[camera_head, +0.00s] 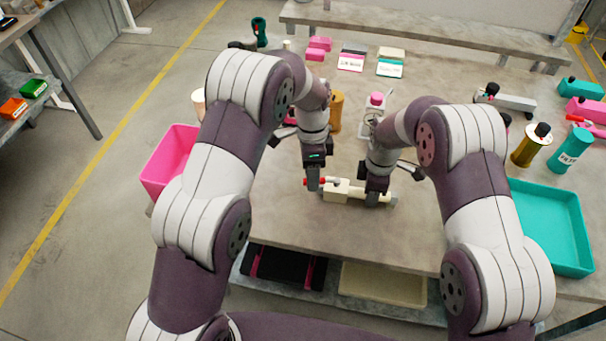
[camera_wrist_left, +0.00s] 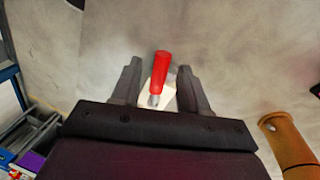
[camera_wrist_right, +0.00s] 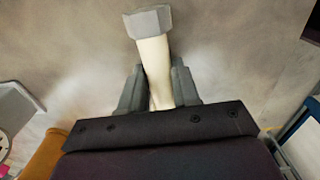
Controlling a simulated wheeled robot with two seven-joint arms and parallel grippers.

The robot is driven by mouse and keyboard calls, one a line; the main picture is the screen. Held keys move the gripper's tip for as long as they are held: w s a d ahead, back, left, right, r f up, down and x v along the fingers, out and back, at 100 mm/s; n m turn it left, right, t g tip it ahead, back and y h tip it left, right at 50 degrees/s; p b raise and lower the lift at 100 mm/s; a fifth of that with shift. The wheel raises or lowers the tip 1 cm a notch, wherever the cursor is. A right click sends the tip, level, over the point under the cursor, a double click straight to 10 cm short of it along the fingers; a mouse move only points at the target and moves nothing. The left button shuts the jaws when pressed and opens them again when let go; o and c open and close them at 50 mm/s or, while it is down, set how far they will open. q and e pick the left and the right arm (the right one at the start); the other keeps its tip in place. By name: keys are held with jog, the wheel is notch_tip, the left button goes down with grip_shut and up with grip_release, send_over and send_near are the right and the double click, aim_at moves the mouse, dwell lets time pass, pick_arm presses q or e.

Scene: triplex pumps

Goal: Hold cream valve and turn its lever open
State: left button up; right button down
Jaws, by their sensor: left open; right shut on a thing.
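The cream valve (camera_head: 342,191) lies on the table in the head view, with its long axis running left to right. Its lever (camera_head: 316,182) has a red grip, which also shows in the left wrist view (camera_wrist_left: 160,72). My left gripper (camera_head: 313,186) is open at the lever end, with the red lever between its two fingers. My right gripper (camera_head: 374,197) is shut on the valve's cream pipe (camera_wrist_right: 154,65) near its grey end fitting (camera_wrist_right: 148,22). The fingers hide part of the valve body.
A pink bin (camera_head: 165,165) stands at the left table edge and a teal tray (camera_head: 550,225) at the right. An orange-brown cylinder (camera_head: 336,112) and a pink-capped bottle (camera_head: 376,101) stand behind the grippers. Bare tabletop (camera_head: 300,225) lies in front of the valve.

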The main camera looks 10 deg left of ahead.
pick_arm(q)
jog(key=shift+s, duration=0.1)
